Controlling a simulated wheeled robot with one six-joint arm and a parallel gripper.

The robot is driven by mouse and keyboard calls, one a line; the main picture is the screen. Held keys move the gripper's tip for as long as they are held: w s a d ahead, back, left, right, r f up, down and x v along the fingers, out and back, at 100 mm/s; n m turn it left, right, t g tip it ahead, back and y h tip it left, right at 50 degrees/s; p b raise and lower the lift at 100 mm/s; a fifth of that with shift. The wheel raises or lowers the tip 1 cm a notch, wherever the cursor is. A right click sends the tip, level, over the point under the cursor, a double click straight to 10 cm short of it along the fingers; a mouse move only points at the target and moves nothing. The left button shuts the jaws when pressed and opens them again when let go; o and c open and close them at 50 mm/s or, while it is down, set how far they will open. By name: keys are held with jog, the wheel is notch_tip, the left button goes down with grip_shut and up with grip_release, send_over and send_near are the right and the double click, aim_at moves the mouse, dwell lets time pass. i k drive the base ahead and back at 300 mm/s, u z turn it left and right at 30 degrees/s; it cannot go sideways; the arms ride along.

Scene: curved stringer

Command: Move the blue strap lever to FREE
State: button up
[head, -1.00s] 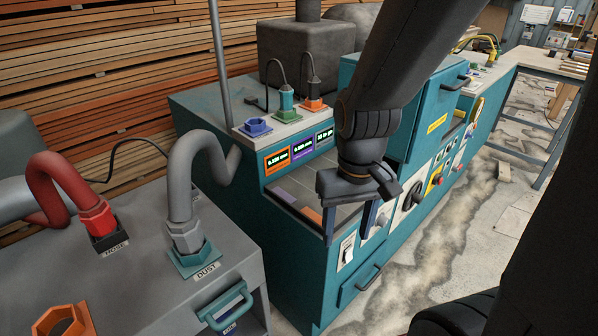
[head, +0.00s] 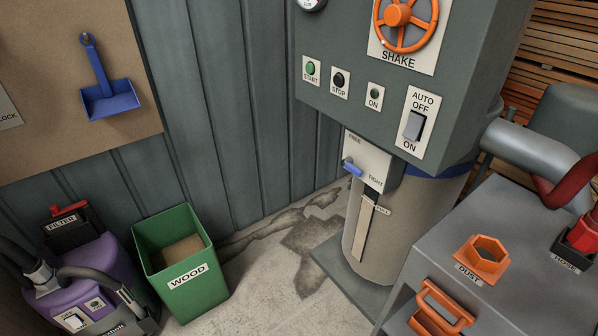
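The blue strap lever (head: 352,168) sits on a white plate (head: 368,160) on the dust collector, below the grey control box. The plate reads FREE at its upper left and TIGHT at its lower right. The lever's blue handle points left, at the plate's left edge below the FREE word; I cannot tell exactly which mark it rests at. A pale strap or slide marked FULL (head: 368,228) hangs below the plate on the grey drum. My gripper is not in the head view now.
The grey control box (head: 420,70) carries START, STOP and ON buttons, an AUTO/OFF/ON switch (head: 413,125) and an orange SHAKE wheel (head: 397,15). A grey cabinet (head: 510,210) with an orange DUST socket (head: 481,259) stands right. A green WOOD bin (head: 180,262) and purple vacuum (head: 90,272) stand left.

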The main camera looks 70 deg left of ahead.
aim_at(346, 163)
jog(key=u, duration=2.25)
jog(key=k, duration=0.5)
jog(key=u, duration=1.55)
jog(key=i, duration=1)
jog(key=z, duration=1.75)
